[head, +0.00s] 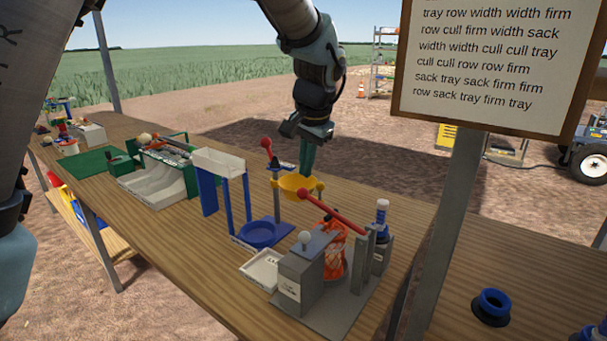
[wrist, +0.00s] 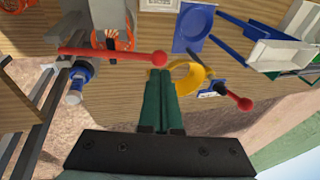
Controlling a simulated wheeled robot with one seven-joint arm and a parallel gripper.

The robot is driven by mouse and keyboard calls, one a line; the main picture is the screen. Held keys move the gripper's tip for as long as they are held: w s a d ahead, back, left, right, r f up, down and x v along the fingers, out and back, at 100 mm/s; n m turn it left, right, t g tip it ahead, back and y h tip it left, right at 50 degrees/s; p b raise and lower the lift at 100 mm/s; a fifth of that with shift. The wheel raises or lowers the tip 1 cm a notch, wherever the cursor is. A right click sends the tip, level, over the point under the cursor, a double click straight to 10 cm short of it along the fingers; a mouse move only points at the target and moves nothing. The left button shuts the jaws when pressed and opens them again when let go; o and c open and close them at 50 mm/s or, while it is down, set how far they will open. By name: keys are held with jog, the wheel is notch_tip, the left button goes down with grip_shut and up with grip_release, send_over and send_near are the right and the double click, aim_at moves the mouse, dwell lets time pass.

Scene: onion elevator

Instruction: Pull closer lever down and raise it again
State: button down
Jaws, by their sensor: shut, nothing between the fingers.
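The closer (head: 301,279) is a grey machine on the table, with an orange net (head: 334,258) between its posts. Its red lever (head: 332,215) slopes from a hinge post on the right up to a round knob on the left. In the wrist view the lever (wrist: 110,50) lies across the picture, its knob just at my fingertips. My gripper (head: 306,173) points down with green fingers shut and empty, behind the knob in the head view. My fingertips also show in the wrist view (wrist: 160,73). I cannot tell whether they touch the knob.
A yellow funnel ring (head: 298,187) stands close beside my fingers. A second, smaller red-knobbed lever (head: 267,144) is to its left. A sign (head: 490,65) hangs at right.

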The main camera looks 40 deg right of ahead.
aim_at(298, 195)
jog(key=shift+p+x, duration=0.65)
jog(key=shift+x, duration=1.5)
jog(key=b+x, duration=0.1)
jog(key=x, duration=0.1)
jog(key=a+b+x, duration=0.1)
jog(key=b+x, duration=0.1)
jog(key=x, duration=0.1)
jog(key=shift+w+f, duration=0.1)
jog(key=shift+w, duration=0.1)
jog(key=shift+r, duration=0.35)
notch_tip(298, 195, up, 13)
jog(key=a, duration=0.2)
jog(key=shift+s+a+r, duration=0.15)
jog(key=shift+a, duration=0.25)
jog(key=c, duration=1.6)
grip_release()
